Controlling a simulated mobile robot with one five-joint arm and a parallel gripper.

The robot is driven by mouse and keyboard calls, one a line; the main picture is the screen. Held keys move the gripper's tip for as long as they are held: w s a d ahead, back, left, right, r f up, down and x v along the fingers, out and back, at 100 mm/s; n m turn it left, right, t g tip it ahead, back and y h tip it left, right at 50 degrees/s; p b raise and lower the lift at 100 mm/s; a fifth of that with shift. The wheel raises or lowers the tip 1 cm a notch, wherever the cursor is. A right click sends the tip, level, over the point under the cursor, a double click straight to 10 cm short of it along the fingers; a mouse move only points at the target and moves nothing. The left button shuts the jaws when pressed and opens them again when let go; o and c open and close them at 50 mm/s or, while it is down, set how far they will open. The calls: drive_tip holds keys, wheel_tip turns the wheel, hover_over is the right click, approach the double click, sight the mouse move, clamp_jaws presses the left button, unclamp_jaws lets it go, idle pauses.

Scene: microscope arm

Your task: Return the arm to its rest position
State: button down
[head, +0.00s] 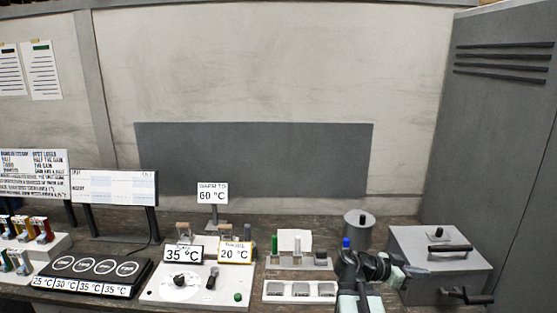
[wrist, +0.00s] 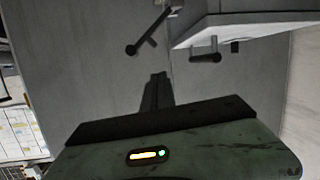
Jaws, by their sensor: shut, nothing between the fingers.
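My arm is folded low at the front right of the bench in the head view, in front of the grey box. My gripper (wrist: 158,82) shows in the wrist view as dark narrow fingers, closed together with nothing between them. In the head view its end (head: 418,271) points right and overlaps the front of the grey lidded box (head: 440,262); whether it touches cannot be told. The wrist view shows grey panels and a dark lever handle (wrist: 147,33) beyond the fingers.
A control plate (head: 152,292) with a 35 °C sign stands left of my arm. A tray with three square cells (head: 300,291), a rack with tubes (head: 297,262) and a grey cylinder (head: 359,225) are close by. A tall grey cabinet (head: 500,130) bounds the right.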

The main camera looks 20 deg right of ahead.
drive_tip(key=w+a+f+n+t+y, duration=0.2)
drive_tip(key=w+a+f+n+y, duration=0.15)
drive_tip(key=a+f, duration=0.45)
drive_tip(key=w+a+f+n+t+y, duration=0.1)
drive_tip(key=w+a+f+n+y, duration=0.3)
drive_tip(key=a, duration=0.8)
drive_tip(key=a+f+n+y, duration=0.2)
drive_tip(key=a+n, duration=0.3)
drive_tip(key=a, duration=0.5)
drive_tip(key=a+f+n+y, duration=0.3)
drive_tip(key=a+n+y, duration=0.2)
drive_tip(key=a, duration=0.6)
drive_tip(key=shift+s+a+f+n+g, duration=0.3)
drive_tip(key=shift+s+n, duration=0.1)
drive_tip(key=shift+n, duration=0.25)
drive_tip(key=shift+d, duration=0.1)
